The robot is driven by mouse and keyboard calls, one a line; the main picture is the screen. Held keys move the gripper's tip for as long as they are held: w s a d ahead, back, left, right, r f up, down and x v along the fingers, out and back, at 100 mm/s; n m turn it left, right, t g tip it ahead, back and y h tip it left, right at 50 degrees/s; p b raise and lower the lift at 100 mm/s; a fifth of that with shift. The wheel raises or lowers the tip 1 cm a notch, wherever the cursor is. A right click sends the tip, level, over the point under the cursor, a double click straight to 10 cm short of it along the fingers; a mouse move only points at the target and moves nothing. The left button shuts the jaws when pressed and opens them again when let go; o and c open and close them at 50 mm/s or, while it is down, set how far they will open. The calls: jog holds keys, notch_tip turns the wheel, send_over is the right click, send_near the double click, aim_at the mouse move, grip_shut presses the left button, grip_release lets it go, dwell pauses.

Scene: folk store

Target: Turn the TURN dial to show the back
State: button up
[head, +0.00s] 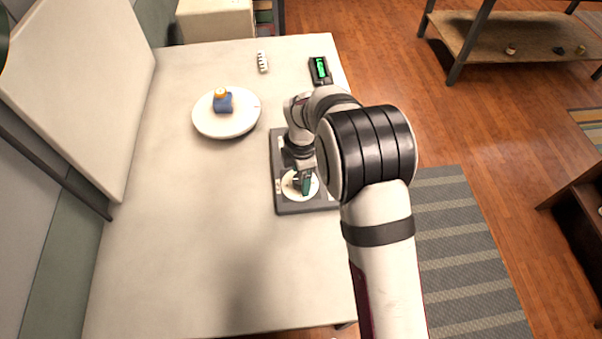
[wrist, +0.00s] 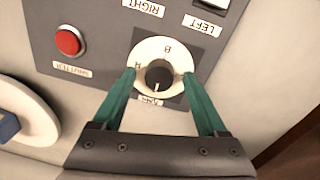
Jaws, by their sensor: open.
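The TURN dial is a black knob (wrist: 159,74) on a pale round plate (wrist: 160,50) lettered with a B at its far side and another letter at its left. A white mark on the knob points toward my gripper's side, near a label partly legible as TURN. The dial sits on a dark grey panel (head: 287,208) on the table. My gripper (wrist: 160,74) is open, with one green finger on each side of the knob over the plate. I cannot tell whether the fingers touch it. In the head view my gripper (head: 302,184) partly hides the dial plate (head: 287,187).
The panel also has a red SHUTTER button (wrist: 70,41) and RIGHT (wrist: 143,7) and LEFT (wrist: 205,26) labels. A white turntable-like disc (head: 227,124) bears a blue object (head: 223,104). A device with a green screen (head: 320,69) lies farther back. The near table (head: 180,270) is clear.

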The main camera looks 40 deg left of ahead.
jog(key=shift+f, duration=0.1)
grip_shut()
dwell(0.3)
